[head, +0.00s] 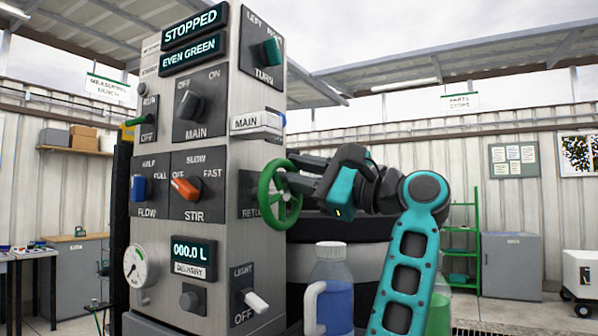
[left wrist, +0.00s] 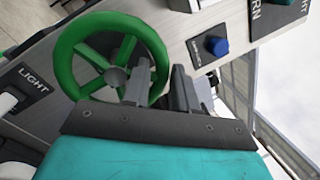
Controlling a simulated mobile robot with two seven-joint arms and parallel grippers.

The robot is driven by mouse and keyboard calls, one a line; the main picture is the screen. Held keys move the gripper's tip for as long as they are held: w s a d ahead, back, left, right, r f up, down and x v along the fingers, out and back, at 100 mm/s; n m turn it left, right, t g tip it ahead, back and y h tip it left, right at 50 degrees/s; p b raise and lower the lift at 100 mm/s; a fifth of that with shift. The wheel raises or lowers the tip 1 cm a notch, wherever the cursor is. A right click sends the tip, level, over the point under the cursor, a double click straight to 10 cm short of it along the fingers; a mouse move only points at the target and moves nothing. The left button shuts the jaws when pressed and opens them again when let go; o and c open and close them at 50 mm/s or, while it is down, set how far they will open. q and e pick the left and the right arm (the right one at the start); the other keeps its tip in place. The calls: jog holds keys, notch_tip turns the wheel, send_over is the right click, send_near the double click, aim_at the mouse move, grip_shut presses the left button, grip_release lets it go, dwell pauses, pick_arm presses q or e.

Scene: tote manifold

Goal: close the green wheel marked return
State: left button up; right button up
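The green wheel (head: 280,194) is a spoked handwheel on the right side face of the grey control column. The label behind it is partly hidden and shows "RETU". My left gripper (head: 288,176) is at the wheel's right rim in the head view. In the left wrist view the wheel (left wrist: 112,62) shows nearly whole. There my left gripper (left wrist: 159,80) has one finger inside the rim and one outside, with the rim filling the narrow gap between them. It appears shut on the rim; the contact itself is partly hidden. My right gripper is not in view.
A bottle of blue liquid (head: 334,290) stands under my left arm. The displays read "STOPPED" (head: 194,25) and "EVEN GREEN" (head: 190,53).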

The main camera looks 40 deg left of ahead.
pick_arm(q)
jog(key=shift+c, duration=0.2)
grip_shut()
jog(key=shift+w+m, duration=0.1)
jog(key=shift+m, duration=0.2)
jog(key=shift+w+f+m+t+p, duration=0.25)
jog(key=shift+m+t, duration=0.25)
jog(key=shift+m, duration=0.85)
jog(key=shift+w+f+m+t+p, duration=0.2)
jog(key=shift+f+m+t, duration=0.25)
jog(key=shift+m, duration=0.85)
jog(key=shift+w+f+m+t+p, duration=0.2)
jog(key=shift+m+t, duration=0.35)
jog(key=shift+m, duration=0.8)
jog(key=shift+o, duration=0.2)
grip_release()
